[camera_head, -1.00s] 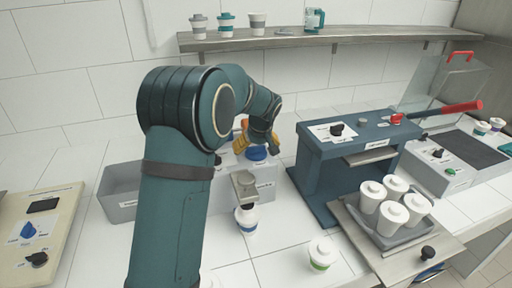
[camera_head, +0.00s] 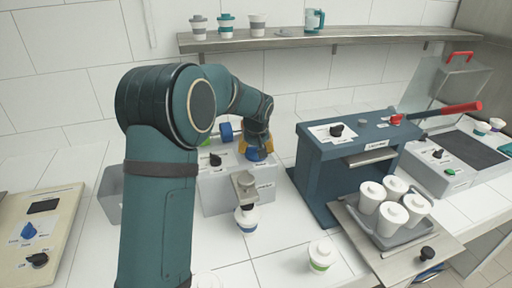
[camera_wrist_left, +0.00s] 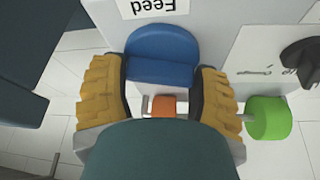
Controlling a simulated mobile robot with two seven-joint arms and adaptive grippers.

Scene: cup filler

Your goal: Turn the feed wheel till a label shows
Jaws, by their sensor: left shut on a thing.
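The feed wheel (camera_wrist_left: 160,55) is a blue rounded piece under a white "Feed" sign (camera_wrist_left: 155,8) in the left wrist view. My left gripper (camera_wrist_left: 160,92) has its yellow fingers on either side of the wheel and is shut on it. In the head view, my left gripper (camera_head: 257,150) is at the top right of a grey machine (camera_head: 225,198) and hides most of the wheel. An orange piece (camera_wrist_left: 163,105) shows between the fingers; I cannot tell what it is. I make out no label coming out. My right gripper is not in view.
A black knob (camera_head: 215,159) and a blue roller (camera_head: 225,132) are left of the gripper. A cup (camera_head: 246,219) stands under the machine's nozzle. A blue press (camera_head: 345,160) stands close on the right, with a tray of white cups (camera_head: 392,240) before it.

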